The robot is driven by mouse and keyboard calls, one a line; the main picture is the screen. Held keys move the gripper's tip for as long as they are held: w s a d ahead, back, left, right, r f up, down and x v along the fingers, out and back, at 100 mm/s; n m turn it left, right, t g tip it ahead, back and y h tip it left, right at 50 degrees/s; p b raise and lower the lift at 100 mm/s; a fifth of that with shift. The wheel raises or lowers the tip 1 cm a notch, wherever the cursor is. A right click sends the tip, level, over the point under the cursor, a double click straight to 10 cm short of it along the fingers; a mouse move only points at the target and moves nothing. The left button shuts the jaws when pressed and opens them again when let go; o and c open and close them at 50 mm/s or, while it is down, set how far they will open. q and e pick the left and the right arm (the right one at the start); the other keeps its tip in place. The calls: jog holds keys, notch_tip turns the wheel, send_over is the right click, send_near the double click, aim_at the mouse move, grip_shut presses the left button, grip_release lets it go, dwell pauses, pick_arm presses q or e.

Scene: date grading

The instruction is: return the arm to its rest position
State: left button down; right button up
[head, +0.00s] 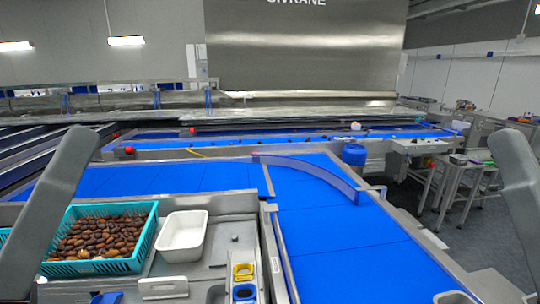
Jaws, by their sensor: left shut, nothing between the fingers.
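My left arm (52,210) comes in along the left edge, a grey link slanting up in front of the teal crate's left side. The fingers of my left gripper are hard to make out; it is shut and holds nothing. My right arm (518,185) shows as a grey link at the right edge. The right gripper is outside the view.
A teal crate (148,232) of brown dates and a white tub (183,236) stand on the steel bench at lower left. Yellow (243,272) and blue (244,292) items lie beside the blue conveyor (340,250). A curved blue guide (315,170) crosses the belt.

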pick_arm(q)
jog(key=a+t+y, duration=0.2)
jog(key=a+y, duration=0.3)
jog(key=y, duration=0.4)
notch_tip(320, 180, up, 38)
jog(key=p, duration=3.8)
jog(key=shift+m+h, duration=0.3)
jog(key=shift+s+a+f, duration=0.1)
jog(key=shift+s+f, duration=0.05)
